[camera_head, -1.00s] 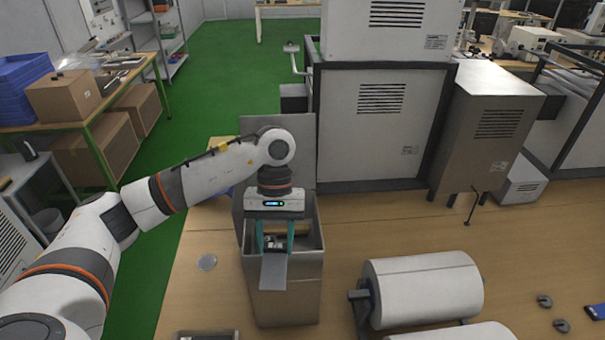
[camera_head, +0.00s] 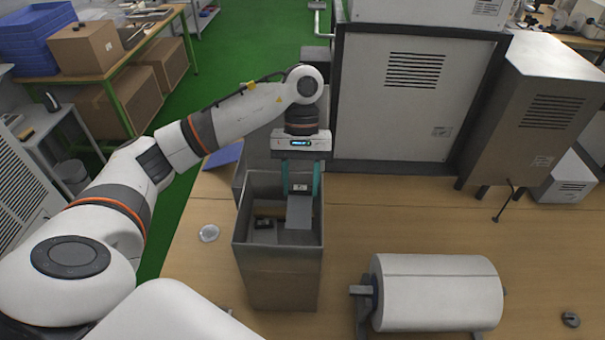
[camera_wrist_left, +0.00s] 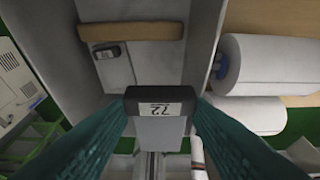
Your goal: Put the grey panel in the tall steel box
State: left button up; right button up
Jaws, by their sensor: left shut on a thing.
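The tall steel box (camera_head: 279,278) stands upright on the wooden table, open at the top. My left gripper (camera_head: 300,178) points down over the right part of its opening, shut on the grey panel (camera_head: 299,212) by its black end with a white label. Inside the box are a brown bar (camera_wrist_left: 130,32) and another black labelled piece (camera_wrist_left: 107,52). My right gripper is out of view.
A large white machine (camera_head: 400,100) stands behind the box, with a grey cabinet (camera_head: 540,110) to its right. A white roll (camera_head: 437,292) on a stand lies right of the box. A small round disc (camera_head: 209,233) lies left of it. The table between box and roll is clear.

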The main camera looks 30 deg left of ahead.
aim_at(303, 195)
pick_arm(q)
jog(key=f, duration=0.1)
jog(key=f+b, duration=0.1)
jog(key=f, duration=0.2)
jog(key=shift+w+f, duration=0.35)
jog(key=shift+w, duration=0.05)
notch_tip(303, 195, down, 3)
jog(key=shift+s+r+b, duration=0.1)
jog(key=shift+s+b, duration=0.05)
jog(key=shift+b, duration=0.45)
jog(key=shift+f, duration=1)
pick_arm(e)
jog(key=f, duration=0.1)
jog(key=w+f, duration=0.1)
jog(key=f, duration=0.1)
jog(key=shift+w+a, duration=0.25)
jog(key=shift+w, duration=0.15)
pick_arm(q)
jog(key=o, duration=1)
jog(key=shift+a, duration=0.1)
jog(key=shift+o, duration=0.2)
jog(key=shift+a, duration=0.1)
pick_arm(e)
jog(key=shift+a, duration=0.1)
pick_arm(q)
jog(key=shift+r+b, duration=0.15)
jog(key=shift+b, duration=0.2)
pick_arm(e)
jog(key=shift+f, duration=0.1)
